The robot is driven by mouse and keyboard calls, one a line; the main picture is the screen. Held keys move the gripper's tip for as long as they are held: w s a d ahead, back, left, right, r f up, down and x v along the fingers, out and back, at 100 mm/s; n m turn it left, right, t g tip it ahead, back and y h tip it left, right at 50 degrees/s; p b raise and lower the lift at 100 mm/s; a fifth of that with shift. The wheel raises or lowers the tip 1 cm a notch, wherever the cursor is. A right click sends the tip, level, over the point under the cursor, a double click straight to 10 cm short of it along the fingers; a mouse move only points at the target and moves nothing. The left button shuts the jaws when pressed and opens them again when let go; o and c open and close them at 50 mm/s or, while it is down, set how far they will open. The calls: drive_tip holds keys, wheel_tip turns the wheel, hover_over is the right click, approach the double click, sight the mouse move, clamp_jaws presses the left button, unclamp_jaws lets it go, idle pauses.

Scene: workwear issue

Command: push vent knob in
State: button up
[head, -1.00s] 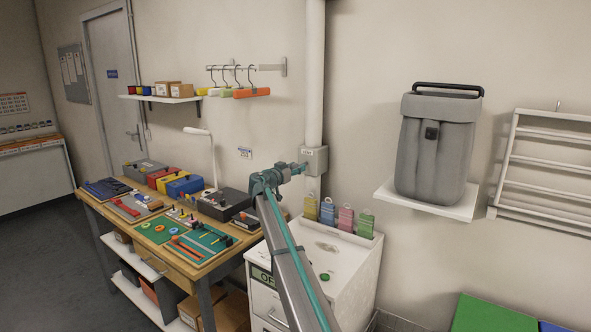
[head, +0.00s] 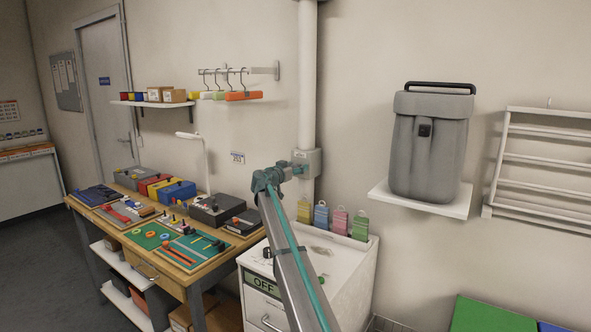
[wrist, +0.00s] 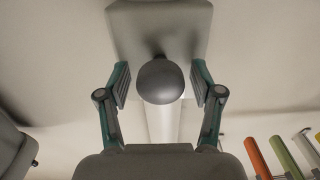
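The vent knob (wrist: 160,84) is a dark grey round ball on a short stem. In the wrist view it stands out from a grey box (wrist: 160,22), which also shows on the white pipe in the head view (head: 315,163). My gripper (wrist: 160,80) is open, with one teal finger on each side of the knob and a gap on both sides. In the head view my gripper (head: 301,168) is in front of the box and hides the knob. I cannot tell how far the stem sticks out.
Below the arm stands a white cabinet (head: 350,290) with an "OFF" display and several coloured tags. A cluttered workbench (head: 190,287) is at left. A grey backpack (head: 428,150) stands on a wall shelf at right. Hangers (head: 243,96) hang left of the pipe.

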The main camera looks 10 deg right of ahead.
drive_tip(key=shift+s+a, duration=0.1)
drive_tip(key=v, duration=1.2)
